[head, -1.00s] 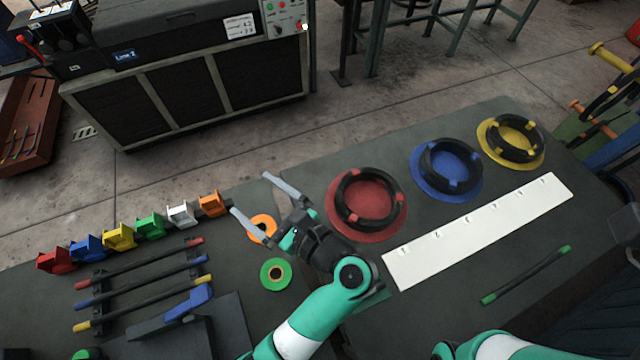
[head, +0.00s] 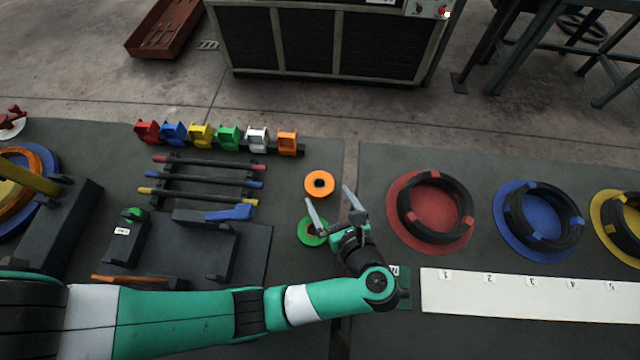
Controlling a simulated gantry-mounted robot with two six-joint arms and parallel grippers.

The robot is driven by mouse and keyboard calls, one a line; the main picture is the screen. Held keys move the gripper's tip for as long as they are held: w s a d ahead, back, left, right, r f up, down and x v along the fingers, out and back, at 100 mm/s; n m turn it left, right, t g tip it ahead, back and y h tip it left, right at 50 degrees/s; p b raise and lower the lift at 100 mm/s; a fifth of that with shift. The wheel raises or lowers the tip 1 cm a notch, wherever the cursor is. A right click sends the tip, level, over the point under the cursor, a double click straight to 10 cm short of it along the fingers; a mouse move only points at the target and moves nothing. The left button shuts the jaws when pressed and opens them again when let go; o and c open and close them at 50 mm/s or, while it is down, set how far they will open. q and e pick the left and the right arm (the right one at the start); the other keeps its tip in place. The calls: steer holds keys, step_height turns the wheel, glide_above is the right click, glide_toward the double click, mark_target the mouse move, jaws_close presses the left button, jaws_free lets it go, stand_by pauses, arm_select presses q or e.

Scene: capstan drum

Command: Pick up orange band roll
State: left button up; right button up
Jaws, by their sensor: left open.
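The orange band roll (head: 312,181) lies flat on the dark table, a ring with a dark centre. My left gripper (head: 329,207) is open and empty. A green band roll (head: 307,238) lies below the orange one, partly hidden by the gripper's left finger. My right gripper is not in view.
A row of coloured holders (head: 228,137) stands at the table's back edge. Rods on a rack (head: 205,181) lie left of the rolls. Coiled black cables on a red disc (head: 410,240) and a blue disc (head: 503,237) are to the right, above a white numbered strip (head: 520,297).

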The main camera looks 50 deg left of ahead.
mark_target(317, 178)
arm_select(q)
steer(key=x, duration=0.4)
steer(key=shift+a+f+b, duration=0.15)
steer(key=shift+a+b, duration=0.15)
steer(key=shift+a, duration=0.1)
steer(key=c, duration=1.2)
steer(key=shift+r+p, duration=0.3)
steer(key=shift+r, duration=0.3)
steer(key=r, duration=0.1)
steer(key=r+p, duration=0.1)
steer(key=r, duration=0.1)
steer(key=s+d+r+p, duration=0.1)
steer(key=shift+s+r, duration=0.1)
steer(key=shift+r, duration=0.05)
steer(key=s+d+r+p, duration=0.6)
steer(key=s+p, duration=0.4)
steer(key=p, duration=0.8)
steer(key=shift+s+d+r+p, duration=0.2)
steer(key=shift+s+r+p, duration=0.2)
steer(key=shift+r, duration=0.4)
